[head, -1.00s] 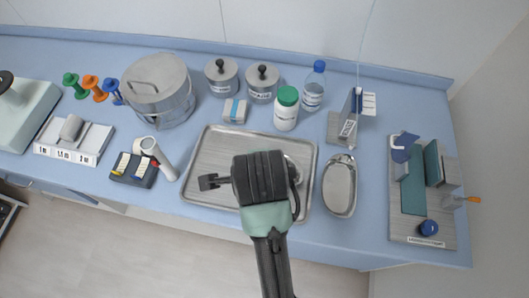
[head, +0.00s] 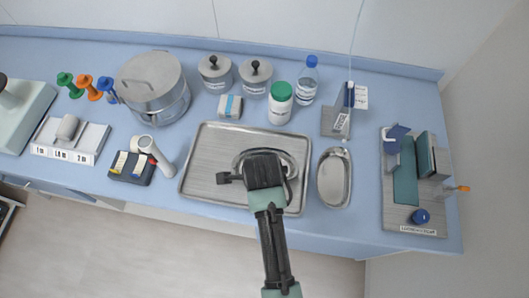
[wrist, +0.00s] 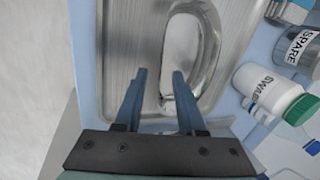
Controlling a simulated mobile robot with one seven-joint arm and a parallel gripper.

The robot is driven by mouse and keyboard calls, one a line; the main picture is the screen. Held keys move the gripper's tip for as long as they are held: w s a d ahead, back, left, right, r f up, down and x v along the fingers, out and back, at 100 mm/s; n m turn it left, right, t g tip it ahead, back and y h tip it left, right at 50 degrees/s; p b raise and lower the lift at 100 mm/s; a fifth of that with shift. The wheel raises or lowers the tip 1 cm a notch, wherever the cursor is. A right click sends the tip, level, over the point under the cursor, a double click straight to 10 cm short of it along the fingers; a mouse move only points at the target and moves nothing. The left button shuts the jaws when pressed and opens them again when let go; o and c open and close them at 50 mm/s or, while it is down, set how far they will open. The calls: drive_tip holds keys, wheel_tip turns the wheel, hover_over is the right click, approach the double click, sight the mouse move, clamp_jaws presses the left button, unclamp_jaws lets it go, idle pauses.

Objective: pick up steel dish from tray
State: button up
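The steel dish (head: 290,160), shiny and oval, lies on the rectangular steel tray (head: 215,150), partly hidden by my gripper in the head view. In the wrist view the dish (wrist: 188,45) shows ahead of the fingers, its near end close to the gap between them. My gripper (wrist: 159,73) is open, its two blue-grey fingers apart, with nothing visibly clamped. I cannot tell whether the fingertips touch the dish or how high they are above it.
Another oval steel dish (head: 334,178) stands right of the tray on the blue counter (head: 360,230). A green-capped white bottle (head: 280,103), lidded canisters (head: 255,78) and a small box (head: 230,106) stand behind the tray. A white cylindrical device (head: 152,150) is close to its left.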

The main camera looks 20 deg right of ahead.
drive_tip(key=shift+x, duration=1.2)
drive_tip(key=shift+c, duration=0.3)
clamp_jaws()
